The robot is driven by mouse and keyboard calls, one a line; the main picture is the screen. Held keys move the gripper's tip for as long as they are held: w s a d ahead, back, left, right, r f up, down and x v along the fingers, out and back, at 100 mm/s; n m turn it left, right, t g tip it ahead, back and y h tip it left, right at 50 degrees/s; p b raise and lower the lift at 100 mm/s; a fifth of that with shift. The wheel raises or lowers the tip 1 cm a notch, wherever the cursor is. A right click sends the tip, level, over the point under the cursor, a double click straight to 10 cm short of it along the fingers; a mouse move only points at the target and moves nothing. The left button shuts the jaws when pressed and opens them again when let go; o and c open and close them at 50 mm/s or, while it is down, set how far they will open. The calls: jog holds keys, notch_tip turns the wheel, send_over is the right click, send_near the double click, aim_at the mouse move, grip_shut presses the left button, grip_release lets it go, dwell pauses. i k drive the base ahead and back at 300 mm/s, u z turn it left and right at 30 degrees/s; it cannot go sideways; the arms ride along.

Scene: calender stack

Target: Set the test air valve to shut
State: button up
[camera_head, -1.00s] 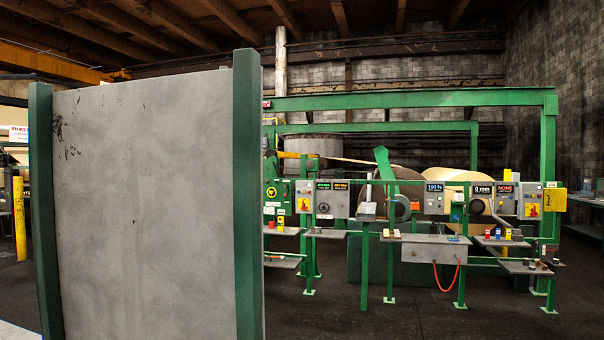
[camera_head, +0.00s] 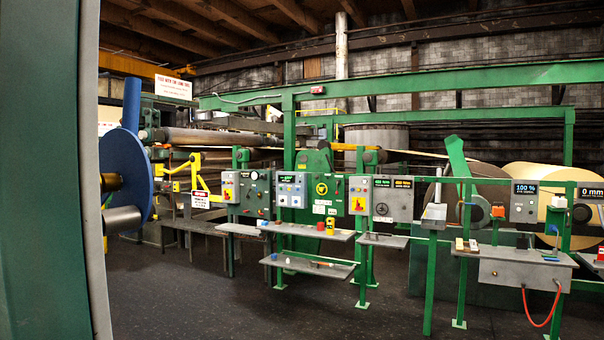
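I cannot pick out the test air valve for certain at this distance. A grey box (camera_head: 505,272) under a bench at the right has a red hose (camera_head: 545,318) hanging from it in a loop. A small blue fitting (camera_head: 556,229) shows on the green post just above that bench; I cannot tell what it is or how it is set. My gripper is not in view.
A green post (camera_head: 45,170) and grey panel edge stand close at the left. A row of control panels (camera_head: 292,190) with shelves (camera_head: 310,232) runs across the middle. A large blue disc (camera_head: 127,175) stands at the left. The dark floor (camera_head: 220,300) in front is open.

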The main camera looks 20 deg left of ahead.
aim_at(121, 151)
jog(key=u, duration=0.05)
jog(key=i, duration=1.05)
jog(key=u, duration=0.75)
jog(key=k, duration=0.1)
jog(key=u, duration=2.75)
jog(key=k, duration=0.85)
jog(key=z, duration=0.15)
jog(key=i, duration=0.85)
